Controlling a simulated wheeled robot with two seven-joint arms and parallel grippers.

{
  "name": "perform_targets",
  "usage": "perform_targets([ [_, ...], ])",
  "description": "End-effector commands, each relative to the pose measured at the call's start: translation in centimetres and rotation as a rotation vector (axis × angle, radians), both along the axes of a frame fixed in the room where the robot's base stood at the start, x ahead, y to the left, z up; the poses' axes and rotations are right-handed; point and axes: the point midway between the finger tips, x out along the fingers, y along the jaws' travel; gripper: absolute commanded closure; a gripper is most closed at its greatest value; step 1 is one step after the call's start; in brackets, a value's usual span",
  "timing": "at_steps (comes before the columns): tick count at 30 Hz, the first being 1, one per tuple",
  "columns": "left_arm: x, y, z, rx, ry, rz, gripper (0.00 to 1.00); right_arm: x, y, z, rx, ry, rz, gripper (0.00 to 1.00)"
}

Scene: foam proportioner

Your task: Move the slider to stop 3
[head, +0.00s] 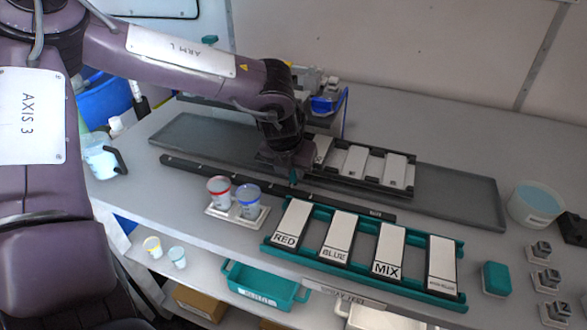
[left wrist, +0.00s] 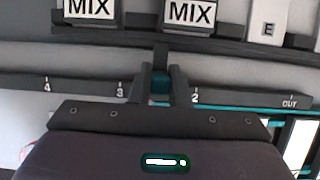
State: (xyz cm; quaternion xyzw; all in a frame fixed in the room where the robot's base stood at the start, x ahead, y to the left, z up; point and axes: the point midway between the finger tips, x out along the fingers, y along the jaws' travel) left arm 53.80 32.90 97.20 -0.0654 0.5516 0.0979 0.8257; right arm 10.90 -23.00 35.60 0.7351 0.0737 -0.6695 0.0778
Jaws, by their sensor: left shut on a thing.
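A long dark rail (head: 225,176) lies across the bench. In the left wrist view the rail (left wrist: 75,84) carries the marks 4, 3, 2 and OUT from left to right. The teal slider (left wrist: 161,85) sits on the rail between marks 3 and 2, about midway and slightly closer to 2. My left gripper (left wrist: 161,82) is shut on the slider, one finger on each side. In the head view my left gripper (head: 292,176) reaches down to the rail from behind, hiding most of the slider. My right gripper is not in view.
Two cups, red-rimmed (head: 219,190) and blue-rimmed (head: 248,200), stand in a white holder just in front of the rail. A teal rack (head: 265,247) holds plates labelled RED, BLUE and MIX. A dark rack (head: 414,172) with pale plates stands behind the rail.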

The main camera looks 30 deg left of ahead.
Motion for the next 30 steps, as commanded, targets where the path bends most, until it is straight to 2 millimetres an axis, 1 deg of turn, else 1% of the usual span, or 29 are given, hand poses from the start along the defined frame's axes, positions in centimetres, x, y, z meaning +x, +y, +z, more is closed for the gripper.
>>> perform_targets([
  [2,0.0,0.0,0.0,0.0,0.0,0.001,1.0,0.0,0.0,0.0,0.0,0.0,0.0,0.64],
  [4,-0.1,0.6,0.0,0.0,-0.001,0.003,1.0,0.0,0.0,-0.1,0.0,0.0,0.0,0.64],
  [9,-0.6,3.5,0.1,0.001,-0.006,0.008,1.0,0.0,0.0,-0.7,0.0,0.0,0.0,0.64],
  [12,-1.0,4.6,0.1,0.0,-0.004,0.004,1.0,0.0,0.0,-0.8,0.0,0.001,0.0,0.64],
  [15,-1.1,4.9,0.1,0.0,-0.002,0.002,1.0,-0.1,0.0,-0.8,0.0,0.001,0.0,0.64],
  [21,-1.1,4.8,0.1,0.0,-0.002,0.001,1.0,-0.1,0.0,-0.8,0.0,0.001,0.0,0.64],
  [22,-1.1,4.8,0.1,0.0,-0.001,0.001,0.82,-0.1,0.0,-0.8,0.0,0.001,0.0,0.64],
  [24,-1.1,4.8,0.1,0.0,-0.001,0.001,0.73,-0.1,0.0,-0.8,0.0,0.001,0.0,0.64],
  [27,-1.1,4.8,0.1,0.0,-0.001,0.001,0.62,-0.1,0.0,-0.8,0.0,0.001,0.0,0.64],
  [30,-1.1,4.8,0.0,0.0,0.0,0.0,0.62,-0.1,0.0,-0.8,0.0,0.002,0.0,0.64],
])
